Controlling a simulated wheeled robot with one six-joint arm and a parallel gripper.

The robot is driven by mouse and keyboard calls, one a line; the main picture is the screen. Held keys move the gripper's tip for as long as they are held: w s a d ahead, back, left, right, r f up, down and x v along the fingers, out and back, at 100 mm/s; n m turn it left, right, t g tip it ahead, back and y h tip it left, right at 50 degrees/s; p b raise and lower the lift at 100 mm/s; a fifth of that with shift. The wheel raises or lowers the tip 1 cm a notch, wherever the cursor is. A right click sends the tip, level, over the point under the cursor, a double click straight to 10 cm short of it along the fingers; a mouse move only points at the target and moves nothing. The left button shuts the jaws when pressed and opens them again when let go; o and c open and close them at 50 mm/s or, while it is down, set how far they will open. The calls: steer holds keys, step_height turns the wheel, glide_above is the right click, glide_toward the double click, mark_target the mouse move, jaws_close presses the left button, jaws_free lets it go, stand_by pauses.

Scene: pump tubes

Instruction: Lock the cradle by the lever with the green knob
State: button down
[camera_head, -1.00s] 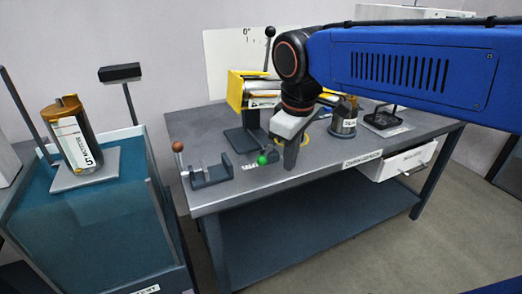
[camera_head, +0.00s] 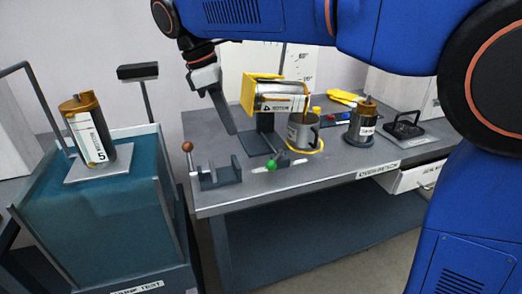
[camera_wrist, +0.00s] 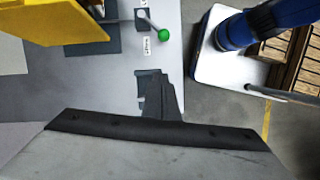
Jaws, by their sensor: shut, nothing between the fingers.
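The green knob (camera_head: 271,165) is at the end of a short lever near the table's front edge, beside a white label. It also shows in the wrist view (camera_wrist: 164,35), with its pale lever running up-left to a small grey base. The yellow cradle (camera_head: 257,92) holds a silver tube (camera_head: 284,98) on a dark stand behind the knob. The tube leans slightly down to the right, with brown at its right end. My gripper (camera_head: 231,131) is shut and empty, pointing down left of the cradle stand, apart from the green knob. It also shows in the wrist view (camera_wrist: 160,88).
A grey bracket (camera_head: 218,174) with a brown-knobbed lever (camera_head: 187,147) stands at the table's left front. A grey mug (camera_head: 302,132) and a dark canister (camera_head: 362,122) stand right of the cradle. A teal tank (camera_head: 95,205) is at left.

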mark_target(275, 159)
steer(key=x, duration=0.9)
steer(key=shift+d+f, duration=0.15)
steer(key=shift+f, duration=0.25)
steer(key=shift+w+d+f, duration=0.1)
steer(key=shift+d, duration=0.45)
steer(key=shift+d+f, duration=0.15)
steer(key=shift+d, duration=0.45)
steer(key=shift+d+f, duration=0.1)
steer(key=shift+d, duration=0.25)
steer(key=shift+w+d+f, duration=0.1)
steer(key=shift+d, duration=0.35)
steer(key=shift+d, duration=0.1)
